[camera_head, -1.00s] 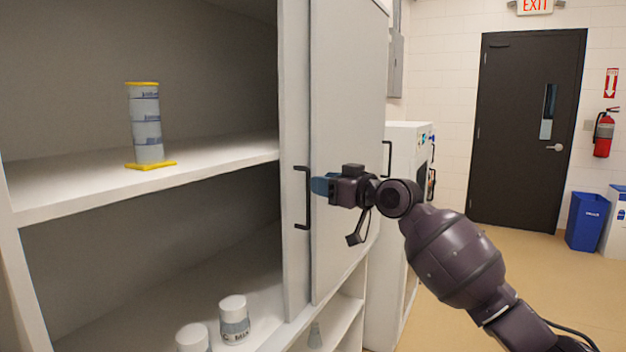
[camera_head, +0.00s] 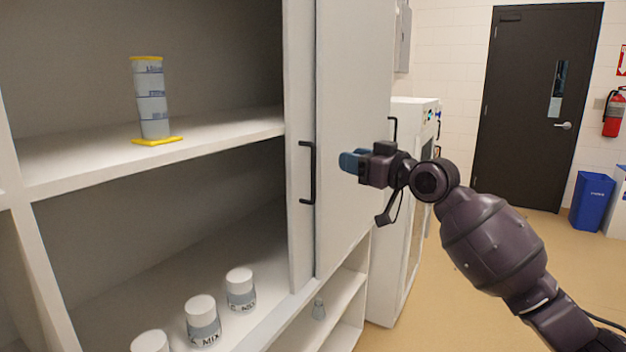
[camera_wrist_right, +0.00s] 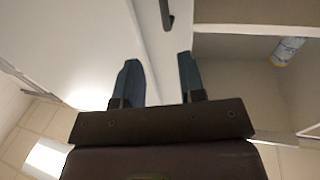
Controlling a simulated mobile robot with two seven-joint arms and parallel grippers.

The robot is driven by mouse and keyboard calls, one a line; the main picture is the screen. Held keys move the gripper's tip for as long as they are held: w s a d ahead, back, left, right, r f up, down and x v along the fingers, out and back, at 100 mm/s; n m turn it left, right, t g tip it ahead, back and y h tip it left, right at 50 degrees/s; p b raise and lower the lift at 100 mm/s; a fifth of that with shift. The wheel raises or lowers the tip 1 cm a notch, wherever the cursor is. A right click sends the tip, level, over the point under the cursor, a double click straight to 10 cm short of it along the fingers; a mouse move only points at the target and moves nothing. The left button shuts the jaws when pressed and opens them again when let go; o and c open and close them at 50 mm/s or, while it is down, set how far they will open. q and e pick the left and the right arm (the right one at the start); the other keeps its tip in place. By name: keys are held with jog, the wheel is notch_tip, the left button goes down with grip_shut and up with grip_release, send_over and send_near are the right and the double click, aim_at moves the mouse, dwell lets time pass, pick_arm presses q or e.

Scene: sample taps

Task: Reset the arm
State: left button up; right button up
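My right gripper (camera_head: 350,161) is in the middle of the head view, in front of the cabinet's sliding door (camera_head: 352,130). It stands to the right of the black door handle (camera_head: 308,172), apart from it. In the right wrist view the gripper's two blue fingers (camera_wrist_right: 160,82) are spread, with nothing between them. The handle's end (camera_wrist_right: 167,14) shows beyond the fingers in that view. My left gripper is not in either view.
The open cabinet's upper shelf (camera_head: 80,160) holds a stacked canister column (camera_head: 151,100) with yellow ends. Several white jars (camera_head: 202,318) stand on the lower shelf. A white appliance (camera_head: 400,240) is beyond the door. Floor (camera_head: 470,290) is clear at right, before a dark door (camera_head: 535,110).

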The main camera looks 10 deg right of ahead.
jog(key=s+d+f+m+t+h, duration=0.15)
jog(key=s+f, duration=0.35)
jog(key=f, duration=0.5)
jog(key=s+d+f+m+h, duration=0.1)
jog(key=s+d+f+h, duration=0.3)
jog(key=f, duration=0.6)
jog(key=s+f+m+t+h, duration=0.1)
jog(key=s+f+h, duration=0.1)
jog(key=s+f, duration=0.6)
jog(key=s+d+f+m+g+h, duration=0.2)
jog(key=s+d+f, duration=0.1)
jog(key=s+f, duration=0.8)
jog(key=s+d+f+m+g+h, duration=0.1)
jog(key=s+d+f+g+h, duration=0.1)
jog(key=s+f, duration=1)
jog(key=s+d+g, duration=0.1)
jog(key=s, duration=0.3)
jog(key=shift+f+m+p, duration=0.25)
jog(key=shift+m+p, duration=0.1)
jog(key=shift+g, duration=0.25)
